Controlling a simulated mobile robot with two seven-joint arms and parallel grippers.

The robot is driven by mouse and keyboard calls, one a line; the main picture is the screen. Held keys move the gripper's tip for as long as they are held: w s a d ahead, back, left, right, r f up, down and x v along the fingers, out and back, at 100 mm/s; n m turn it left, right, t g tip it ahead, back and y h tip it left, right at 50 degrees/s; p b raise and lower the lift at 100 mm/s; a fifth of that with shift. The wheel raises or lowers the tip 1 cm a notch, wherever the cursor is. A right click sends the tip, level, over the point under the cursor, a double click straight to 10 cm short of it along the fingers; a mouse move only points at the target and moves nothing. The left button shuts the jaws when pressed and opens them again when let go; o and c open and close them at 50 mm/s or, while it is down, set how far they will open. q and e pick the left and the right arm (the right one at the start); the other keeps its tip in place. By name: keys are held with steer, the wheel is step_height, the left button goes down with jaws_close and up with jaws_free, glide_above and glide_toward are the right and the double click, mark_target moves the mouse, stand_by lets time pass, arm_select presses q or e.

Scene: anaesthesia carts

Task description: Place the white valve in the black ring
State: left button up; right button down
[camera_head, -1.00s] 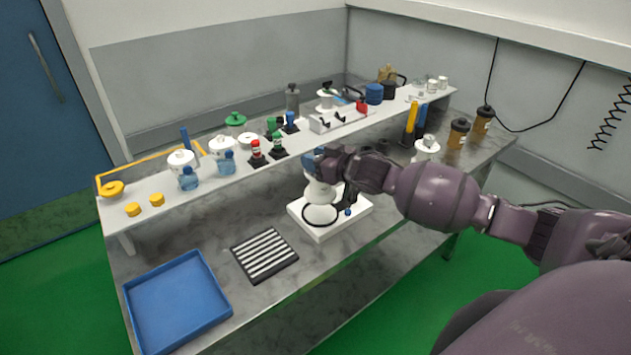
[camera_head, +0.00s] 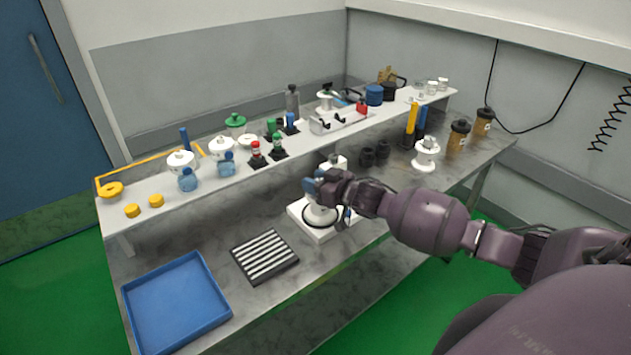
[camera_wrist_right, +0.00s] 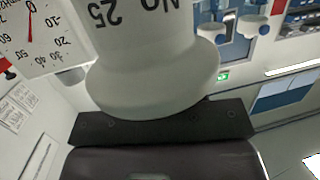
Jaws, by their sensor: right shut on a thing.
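My right gripper (camera_head: 318,187) is shut on the white valve (camera_head: 319,213), with a blue part showing at its fingertips. The valve is upright and low over the white base block (camera_head: 316,231). The black ring (camera_head: 306,222) lies on this block, and its visible front curve passes around the valve's lower end. I cannot tell whether the valve touches the block. In the right wrist view the valve's white body (camera_wrist_right: 155,75) fills the upper middle, with dark "No 25" lettering and a wide rounded flange. My left gripper is not in view.
A striped black rack (camera_head: 264,256) and a blue tray (camera_head: 176,303) lie to the left on the table. A raised shelf (camera_head: 207,172) with jars and bottles runs behind.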

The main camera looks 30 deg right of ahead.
steer(key=c, duration=0.7)
jaws_free()
steer(key=shift+r, duration=0.1)
steer(key=v, duration=1.2)
steer(key=s+a+f+m+g+h, duration=0.1)
steer(key=s+a+f+h, duration=0.1)
steer(key=s+a+f, duration=0.4)
steer(key=s+a+f+m+g+h, duration=0.1)
steer(key=s+a+f, duration=0.5)
steer(key=s+f, duration=0.6)
steer(key=shift+s+a+f+g+h, duration=0.25)
steer(key=shift+s+g+h, duration=0.2)
steer(key=shift+g+h, duration=0.3)
